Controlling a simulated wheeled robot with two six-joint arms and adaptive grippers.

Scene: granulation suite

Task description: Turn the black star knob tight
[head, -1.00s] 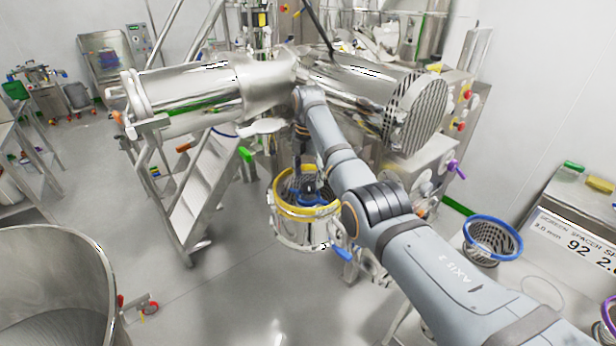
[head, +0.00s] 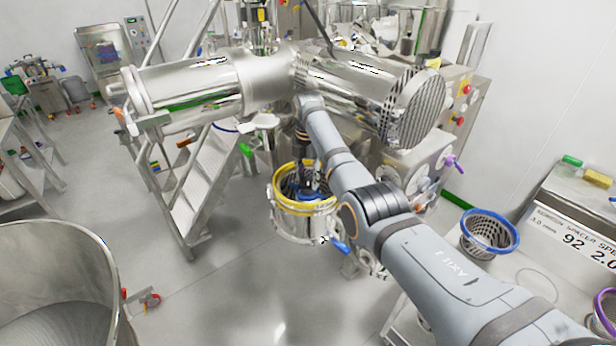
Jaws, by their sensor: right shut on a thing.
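My right arm reaches in from the lower right, and its gripper (head: 310,186) points down into the open top of a steel drum-shaped housing (head: 303,224) with a yellow rim. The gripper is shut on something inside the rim. The black star knob cannot be made out separately there; the dark fingers and the rim hide the grip point. A blue part (head: 306,197) shows around the fingertips. My left gripper is not in view.
Steel steps (head: 200,190) stand left of the housing. A large steel bowl (head: 60,285) fills the lower left. The floor between is clear.

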